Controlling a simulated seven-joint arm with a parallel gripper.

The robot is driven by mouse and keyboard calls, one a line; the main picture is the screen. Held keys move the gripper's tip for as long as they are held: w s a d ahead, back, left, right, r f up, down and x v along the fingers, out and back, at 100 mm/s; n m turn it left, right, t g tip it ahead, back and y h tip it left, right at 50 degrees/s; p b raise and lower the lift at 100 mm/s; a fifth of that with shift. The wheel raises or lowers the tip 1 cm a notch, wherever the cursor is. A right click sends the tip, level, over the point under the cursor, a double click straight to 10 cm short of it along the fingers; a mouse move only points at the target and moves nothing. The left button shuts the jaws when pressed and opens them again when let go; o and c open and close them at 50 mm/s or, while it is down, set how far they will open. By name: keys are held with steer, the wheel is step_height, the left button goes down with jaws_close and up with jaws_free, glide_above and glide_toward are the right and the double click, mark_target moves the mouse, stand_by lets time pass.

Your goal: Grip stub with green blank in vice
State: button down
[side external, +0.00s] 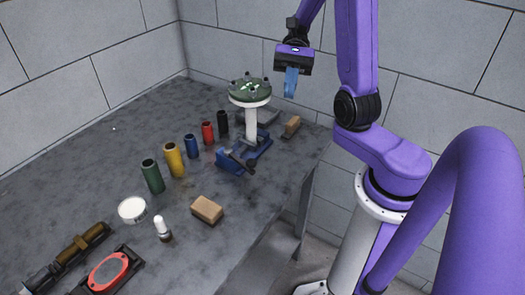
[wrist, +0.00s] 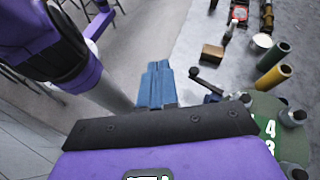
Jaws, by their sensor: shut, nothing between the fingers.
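The white stub (side external: 251,125) stands upright at the blue vice (side external: 236,161) near the bench's far right end. The green round blank (side external: 247,92) lies on the stub's top flange, with several dark bolts or knobs around its rim and white marks on top. Part of the green blank (wrist: 266,108) shows at the lower right of the wrist view, with white digits. I cannot tell how tightly the vice jaws hold the stub. My gripper (side external: 290,95) is right of the blank and apart from it, its blue fingers shut and empty; they also show in the wrist view (wrist: 157,70).
Green (side external: 152,176), yellow (side external: 173,160), blue (side external: 191,146), red (side external: 208,133) and black (side external: 223,122) cylinders stand in a row left of the vice. Tan blocks (side external: 207,209) (side external: 292,127), a white tub (side external: 132,210) and a red-topped item (side external: 108,271) lie on the bench.

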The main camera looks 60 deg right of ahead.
mark_target(239, 157)
steer(key=d+m+t+y, duration=0.4)
steer(key=d+m+t, duration=0.1)
steer(key=m+t, duration=0.2)
step_height(239, 157, down, 13)
steer(key=x, duration=1.3)
steer(key=shift+w+a, duration=0.25)
steer(key=shift+a, duration=0.15)
steer(key=shift+a+r, duration=0.1)
steer(key=shift+r, duration=0.05)
